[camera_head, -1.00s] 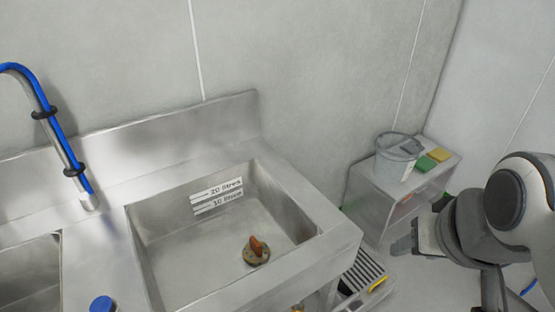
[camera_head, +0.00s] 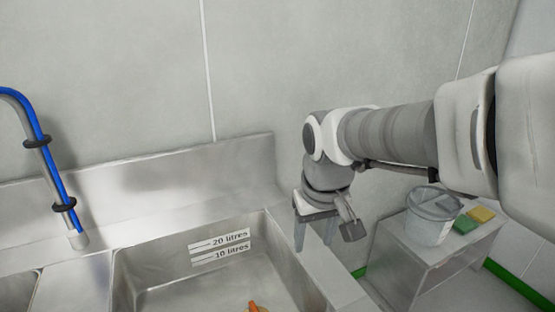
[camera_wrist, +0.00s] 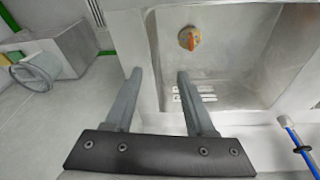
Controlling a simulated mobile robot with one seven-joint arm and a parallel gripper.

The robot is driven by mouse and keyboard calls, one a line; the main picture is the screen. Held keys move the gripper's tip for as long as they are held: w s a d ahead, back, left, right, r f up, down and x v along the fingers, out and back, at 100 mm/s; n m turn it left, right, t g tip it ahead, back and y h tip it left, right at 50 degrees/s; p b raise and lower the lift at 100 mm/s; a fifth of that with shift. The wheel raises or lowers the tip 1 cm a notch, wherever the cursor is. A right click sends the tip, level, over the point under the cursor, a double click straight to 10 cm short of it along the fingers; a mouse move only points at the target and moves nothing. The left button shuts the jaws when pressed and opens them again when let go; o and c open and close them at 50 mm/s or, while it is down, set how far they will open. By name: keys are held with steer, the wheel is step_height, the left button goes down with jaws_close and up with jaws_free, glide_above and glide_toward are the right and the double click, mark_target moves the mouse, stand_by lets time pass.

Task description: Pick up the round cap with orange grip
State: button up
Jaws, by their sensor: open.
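The round cap with its orange grip (camera_head: 254,307) lies on the floor of the steel sink basin (camera_head: 165,297). In the head view only the top of the grip shows at the bottom edge. My gripper (camera_head: 314,243) is open and empty, pointing down above the basin's right rim. In the wrist view its two fingers (camera_wrist: 160,75) are apart, with the cap well beyond the tips.
A bucket (camera_head: 432,214), a green sponge (camera_head: 465,226) and a yellow sponge (camera_head: 481,214) stand on a low steel stand at right. A blue hose tap (camera_head: 50,165) rises at left. Walls stand behind the sink. The basin around the cap is clear.

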steer(key=w+a+f+n+g+b, duration=0.1)
steer(key=w+a+f+n+b, duration=0.1)
steer(key=w+a+f, duration=0.5)
steer(key=n+g+b, duration=0.1)
steer(key=g+b, duration=0.1)
steer(key=b, duration=0.3)
glide_above(254, 308)
step_height(254, 308, down, 20)
steer(key=shift+w+d+f, duration=0.1)
steer(key=shift+f, duration=0.15)
steer(key=shift+f+b, duration=0.85)
steer(key=shift+f, duration=2.2)
jaws_close()
steer(key=shift+r, duration=0.1)
